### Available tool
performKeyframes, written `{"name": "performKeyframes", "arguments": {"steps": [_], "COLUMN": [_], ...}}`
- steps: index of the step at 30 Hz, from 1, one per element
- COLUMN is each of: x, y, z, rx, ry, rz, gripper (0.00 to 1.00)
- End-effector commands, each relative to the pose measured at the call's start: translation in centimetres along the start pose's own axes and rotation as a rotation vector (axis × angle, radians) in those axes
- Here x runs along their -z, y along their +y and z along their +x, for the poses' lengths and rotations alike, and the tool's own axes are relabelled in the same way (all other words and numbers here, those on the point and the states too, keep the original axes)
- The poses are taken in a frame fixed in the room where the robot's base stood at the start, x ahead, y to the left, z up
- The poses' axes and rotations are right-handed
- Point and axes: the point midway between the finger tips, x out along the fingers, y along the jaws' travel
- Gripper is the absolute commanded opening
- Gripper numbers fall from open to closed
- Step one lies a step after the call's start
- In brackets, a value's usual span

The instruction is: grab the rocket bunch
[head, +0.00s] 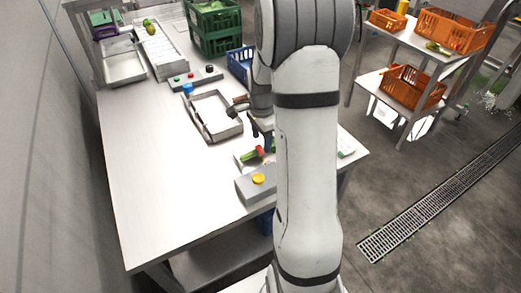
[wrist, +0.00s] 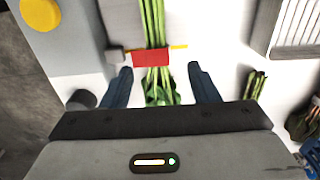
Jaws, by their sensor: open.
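A bunch of long green stems with a red band, which looks like the rocket bunch (wrist: 154,22), runs up the middle of the wrist view. Its leaves show at the lower end, partly hidden by my gripper body. In the head view the bunch (head: 248,156) lies beside the grey box with a yellow button. My gripper (wrist: 159,68) is open, with one dark finger on each side of the bunch near the red band (wrist: 150,58). I see gaps between the stems and both fingers. In the head view my gripper (head: 262,134) is partly hidden by my arm.
The grey box with the yellow button (wrist: 41,14) is close on the left in the wrist view. A ribbed metal tray (wrist: 297,25) and other greens (wrist: 303,121) are on the right. The white table (head: 150,190) is clear at its front left. A shallow tray (head: 213,117) stands farther back.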

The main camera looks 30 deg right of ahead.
Motion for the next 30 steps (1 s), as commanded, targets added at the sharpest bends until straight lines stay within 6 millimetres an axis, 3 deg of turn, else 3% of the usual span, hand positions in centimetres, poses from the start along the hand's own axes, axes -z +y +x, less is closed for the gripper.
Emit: {"name": "performKeyframes", "arguments": {"steps": [7,16,30], "x": [-0.4,-0.3,-0.3], "y": [0.2,0.2,0.2], "z": [3.5,4.1,4.1], "rx": [-0.003,0.0,0.0], "ry": [-0.001,0.0,0.0], "rz": [-0.001,0.0,0.0], "gripper": [0.55,0.55,0.17]}}
